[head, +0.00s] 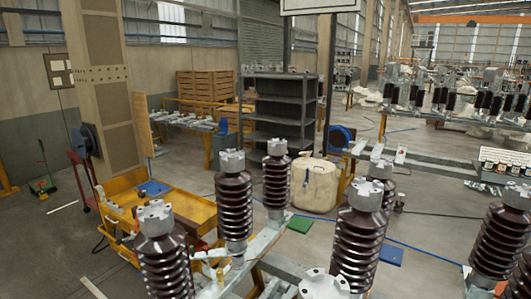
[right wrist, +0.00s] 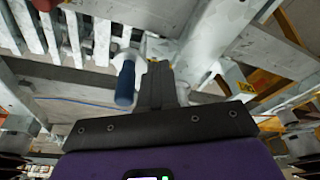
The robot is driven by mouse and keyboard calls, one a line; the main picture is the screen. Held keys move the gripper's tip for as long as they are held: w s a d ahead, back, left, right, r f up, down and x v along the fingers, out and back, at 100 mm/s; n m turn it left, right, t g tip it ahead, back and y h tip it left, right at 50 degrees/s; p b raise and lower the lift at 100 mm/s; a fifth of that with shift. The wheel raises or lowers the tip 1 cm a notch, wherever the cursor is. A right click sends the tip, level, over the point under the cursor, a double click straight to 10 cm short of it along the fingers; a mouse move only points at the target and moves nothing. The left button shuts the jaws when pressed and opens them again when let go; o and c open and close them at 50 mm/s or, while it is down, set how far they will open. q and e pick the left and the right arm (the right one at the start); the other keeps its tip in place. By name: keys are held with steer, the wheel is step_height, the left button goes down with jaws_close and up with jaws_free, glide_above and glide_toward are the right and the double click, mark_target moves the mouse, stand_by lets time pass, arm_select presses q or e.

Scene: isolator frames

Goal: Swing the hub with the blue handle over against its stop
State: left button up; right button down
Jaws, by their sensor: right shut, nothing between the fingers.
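The blue handle (right wrist: 126,83) shows in the right wrist view, just left of my right gripper (right wrist: 160,70). The gripper's dark fingers are shut together with nothing between them. A narrow gap seems to show between handle and fingers; I cannot tell whether they touch. The handle's upper end meets pale grey metal (right wrist: 155,48) beyond the fingertips, which may be the hub. The stop cannot be made out. In the head view, brown ribbed insulators with grey caps (head: 235,210) stand on a pale steel frame (head: 300,265). The blue handle and both grippers are not seen there.
Pale beams and a slatted part (right wrist: 65,35) lie close around my right gripper, with a thick pale bar (right wrist: 215,40) to its right. In the head view, a yellow cart (head: 190,208) stands left of the insulators and a cream sack (head: 314,185) behind them.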

steer(key=shift+d, duration=0.1)
stand_by(0.5)
steer(key=shift+w+d+b, duration=0.15)
steer(key=shift+d+b, duration=0.25)
steer(key=shift+d, duration=0.15)
steer(key=shift+w+d+b, duration=0.15)
steer(key=shift+d+b, duration=0.2)
steer(key=shift+d, duration=0.15)
steer(key=shift+a, duration=0.1)
steer(key=shift+s+a, duration=0.25)
steer(key=shift+a, duration=0.6)
